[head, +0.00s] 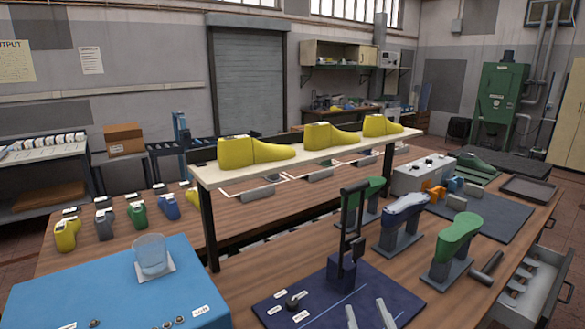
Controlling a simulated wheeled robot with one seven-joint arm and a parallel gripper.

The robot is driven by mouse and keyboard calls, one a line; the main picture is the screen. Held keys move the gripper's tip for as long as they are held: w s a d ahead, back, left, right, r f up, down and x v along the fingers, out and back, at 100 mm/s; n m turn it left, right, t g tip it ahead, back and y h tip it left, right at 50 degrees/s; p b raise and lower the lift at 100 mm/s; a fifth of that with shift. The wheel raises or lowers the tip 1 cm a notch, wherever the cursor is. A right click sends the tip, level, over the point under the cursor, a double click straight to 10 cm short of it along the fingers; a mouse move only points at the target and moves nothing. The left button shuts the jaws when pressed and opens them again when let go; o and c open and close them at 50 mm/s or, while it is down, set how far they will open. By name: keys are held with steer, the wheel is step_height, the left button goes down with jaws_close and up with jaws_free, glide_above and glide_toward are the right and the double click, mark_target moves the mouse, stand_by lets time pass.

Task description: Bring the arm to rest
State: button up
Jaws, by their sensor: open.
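My gripper (368,312) shows only as two light grey fingertips at the bottom edge of the head view. The fingers stand apart, with nothing seen between them. They appear in front of the dark blue mat (270,306), which lies on the wooden bench. The rest of my arm is out of view. A dark upright stand (343,272) rises from the mat, just behind and left of the fingers in the picture. How high the fingers are above the mat, I cannot tell.
A shelf (330,150) with yellow lasts crosses the bench. Green-topped (459,230) and whitish (403,208) lasts stand on grey supports at right, near a hammer (486,270) and an open drawer (535,285). A clear cup (150,254) stands on the blue surface (95,280) at left.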

steer(key=s+d+f+m+g, duration=0.1)
steer(key=s+d+f, duration=0.1)
steer(key=s, duration=1.1)
steer(key=s+d+f+m+g+h, duration=0.1)
steer(key=s+d+f+g, duration=0.1)
steer(key=s, duration=1.2)
steer(key=s+d+f+m+g+h+b, duration=0.1)
steer(key=s+f, duration=0.3)
steer(key=s, duration=0.9)
steer(key=shift+s+d+g, duration=0.3)
steer(key=shift+d+g, duration=0.1)
steer(key=shift+d, duration=0.05)
